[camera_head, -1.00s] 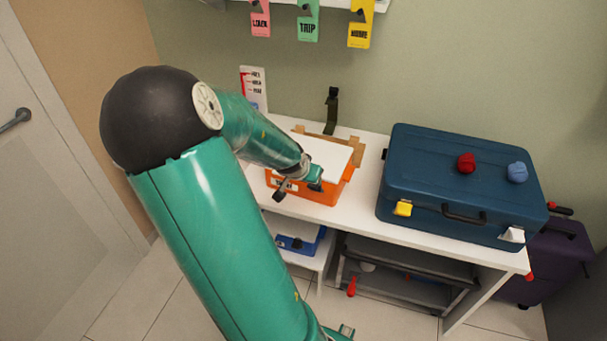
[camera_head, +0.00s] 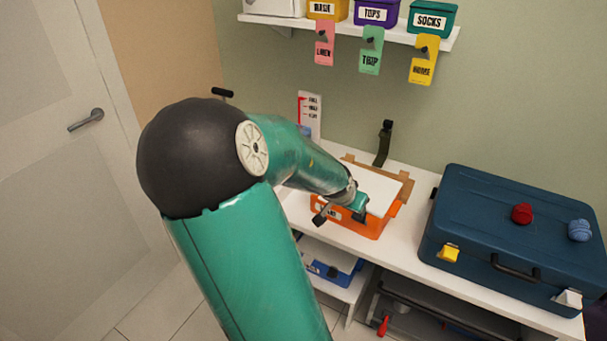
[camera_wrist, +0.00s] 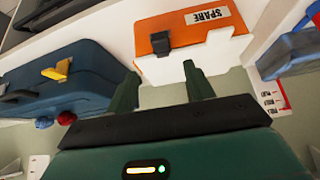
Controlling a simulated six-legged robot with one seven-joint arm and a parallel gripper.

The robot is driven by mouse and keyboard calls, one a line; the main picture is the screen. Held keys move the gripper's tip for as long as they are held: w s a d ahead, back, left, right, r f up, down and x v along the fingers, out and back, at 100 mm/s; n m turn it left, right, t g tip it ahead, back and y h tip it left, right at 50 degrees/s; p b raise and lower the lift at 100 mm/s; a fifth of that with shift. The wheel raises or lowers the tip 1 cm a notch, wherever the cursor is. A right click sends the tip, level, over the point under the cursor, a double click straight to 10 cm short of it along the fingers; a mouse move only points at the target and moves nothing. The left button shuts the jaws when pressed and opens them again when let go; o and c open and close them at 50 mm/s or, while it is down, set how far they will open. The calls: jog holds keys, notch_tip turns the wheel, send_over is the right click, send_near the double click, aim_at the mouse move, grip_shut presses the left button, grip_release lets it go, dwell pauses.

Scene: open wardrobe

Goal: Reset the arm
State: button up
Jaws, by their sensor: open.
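My gripper (camera_head: 340,216) hangs at the end of my green arm, in front of an orange box (camera_head: 364,222) on the white table. In the wrist view, the two dark fingers of my gripper (camera_wrist: 160,88) stand apart with nothing between them. The orange box shows there beyond the fingertips, with a SPARE label and a dark latch (camera_wrist: 160,43). From these views I cannot tell how far the fingers are from the box.
A blue suitcase (camera_head: 480,215) lies right of the box, with a red ball (camera_head: 522,214) and a blue ball (camera_head: 579,230) on its lid. A wall shelf (camera_head: 300,27) carries labelled bins and hanging tags. A door (camera_head: 60,130) stands at left.

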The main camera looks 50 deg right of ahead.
jog(key=w+a+r+n+t+y, duration=0.2)
jog(key=w+a+n+y, duration=0.3)
jog(key=a, duration=0.6)
jog(key=w+a+r+n+t+y, duration=0.1)
jog(key=w+a+r+n+t, duration=0.1)
jog(key=w+a, duration=0.7)
jog(key=s+a+r+n, duration=0.3)
jog(key=a+r, duration=0.1)
jog(key=a, duration=0.3)
jog(key=s+a+r+n, duration=0.3)
jog(key=a+r, duration=0.1)
jog(key=a, duration=0.4)
jog(key=s+a+r+n+t, duration=0.1)
jog(key=s+a+r+n, duration=0.2)
jog(key=a, duration=0.5)
notch_tip(320, 180, up, 2)
jog(key=shift+s+a+r+n+y, duration=0.1)
jog(key=shift+s+a+n+y, duration=0.1)
jog(key=shift+s+n+y, duration=0.3)
jog(key=shift+w, duration=0.1)
jog(key=shift+c, duration=0.4)
jog(key=shift+c, duration=1.4)
